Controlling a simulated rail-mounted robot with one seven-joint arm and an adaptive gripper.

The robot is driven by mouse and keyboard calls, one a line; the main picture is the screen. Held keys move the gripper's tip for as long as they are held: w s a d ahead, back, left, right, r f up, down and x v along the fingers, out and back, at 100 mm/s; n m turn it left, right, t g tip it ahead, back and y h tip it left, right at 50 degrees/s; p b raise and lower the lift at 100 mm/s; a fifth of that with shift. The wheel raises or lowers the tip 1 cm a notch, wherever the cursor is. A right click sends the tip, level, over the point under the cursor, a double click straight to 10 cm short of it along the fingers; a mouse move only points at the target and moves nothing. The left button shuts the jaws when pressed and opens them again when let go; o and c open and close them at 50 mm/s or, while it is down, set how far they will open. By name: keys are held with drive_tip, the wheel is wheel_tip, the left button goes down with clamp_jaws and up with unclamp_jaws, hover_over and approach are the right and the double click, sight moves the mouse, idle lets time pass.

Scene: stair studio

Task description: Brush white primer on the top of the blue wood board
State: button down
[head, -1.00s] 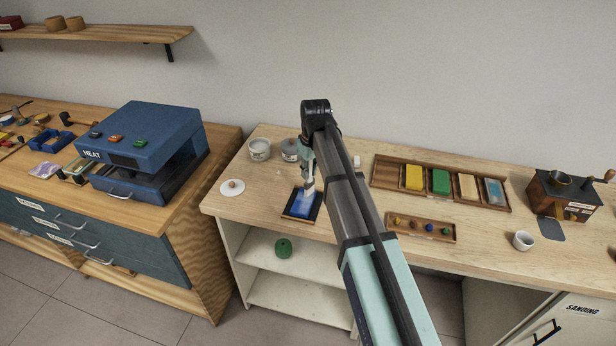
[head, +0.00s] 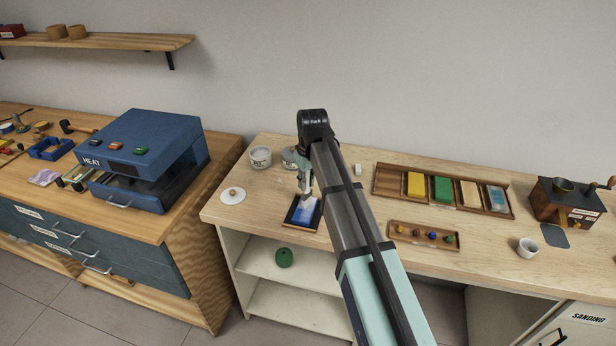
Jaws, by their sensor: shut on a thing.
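The blue board (head: 306,214) lies on a dark tray (head: 289,222) near the front edge of the light wood bench. A white patch shows on its upper part, with blue towards the front. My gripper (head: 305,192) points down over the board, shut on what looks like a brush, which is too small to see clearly. Its lower end is at or just above the board. An open white pot (head: 260,157) stands at the back left. A grey pot (head: 290,157) stands beside it, partly hidden by my arm. A white round lid (head: 232,195) lies left of the board.
A wooden rack (head: 390,182) of coloured blocks and a small tray of knobs (head: 425,236) lie right of my arm. A white cup (head: 527,247) and a cranked wooden box (head: 565,205) stand further right. A blue heat press (head: 145,155) is on the left bench.

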drive_tip(key=shift+s+a, duration=1)
drive_tip(key=shift+s, duration=2.8)
drive_tip(key=shift+w+d, duration=1.2)
drive_tip(key=shift+w, duration=5.1)
wheel_tip(320, 180, up, 8)
drive_tip(key=p, duration=0.5)
drive_tip(key=shift+a, duration=0.1)
